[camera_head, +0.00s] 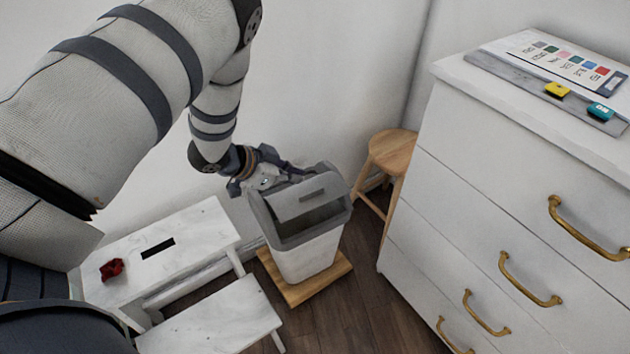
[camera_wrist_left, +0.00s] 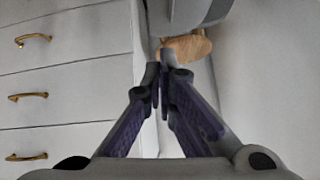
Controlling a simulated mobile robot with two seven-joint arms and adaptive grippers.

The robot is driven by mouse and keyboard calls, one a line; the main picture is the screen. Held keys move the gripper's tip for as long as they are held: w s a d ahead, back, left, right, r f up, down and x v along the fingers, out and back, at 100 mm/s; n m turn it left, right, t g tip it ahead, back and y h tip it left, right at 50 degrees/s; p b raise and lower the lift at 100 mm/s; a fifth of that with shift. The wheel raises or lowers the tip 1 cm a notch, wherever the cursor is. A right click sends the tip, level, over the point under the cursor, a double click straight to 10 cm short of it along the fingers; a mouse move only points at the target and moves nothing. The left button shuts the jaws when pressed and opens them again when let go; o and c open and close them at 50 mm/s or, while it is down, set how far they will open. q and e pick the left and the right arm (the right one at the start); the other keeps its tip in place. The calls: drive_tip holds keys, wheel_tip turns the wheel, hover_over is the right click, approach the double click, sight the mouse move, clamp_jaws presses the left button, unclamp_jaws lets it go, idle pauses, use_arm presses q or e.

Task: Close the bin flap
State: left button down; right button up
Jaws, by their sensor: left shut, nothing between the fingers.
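The bin (camera_head: 306,258) is a white bin with a grey rim, standing on a wooden board. Its grey flap (camera_head: 300,196) is tilted up at the back of the rim, and the dark opening shows in front of it. My left gripper (camera_head: 284,168) is just behind the flap at the bin's back left; I cannot tell whether it touches. In the left wrist view its fingers (camera_wrist_left: 163,75) are together with nothing between them. Part of the grey and white bin (camera_wrist_left: 190,12) shows at the top there. My right gripper is not in view.
A wooden stool (camera_head: 392,150) stands behind the bin, beside a white drawer cabinet (camera_head: 480,190) with brass handles. A white step bench (camera_head: 195,240) with a red item (camera_head: 112,269) stands to the left. Dark floor (camera_head: 370,310) is free in front of the bin.

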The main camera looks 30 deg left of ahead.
use_arm(q)
drive_tip(key=b, duration=0.2)
hover_over(314, 206)
wheel_tip(314, 206, down, 8)
drive_tip(key=shift+d+r, duration=0.1)
wheel_tip(314, 206, down, 2)
drive_tip(key=shift+f, duration=0.2)
drive_tip(key=shift+w+a+f, duration=0.2)
drive_tip(key=shift+a+f, duration=0.05)
drive_tip(key=shift+f, duration=0.15)
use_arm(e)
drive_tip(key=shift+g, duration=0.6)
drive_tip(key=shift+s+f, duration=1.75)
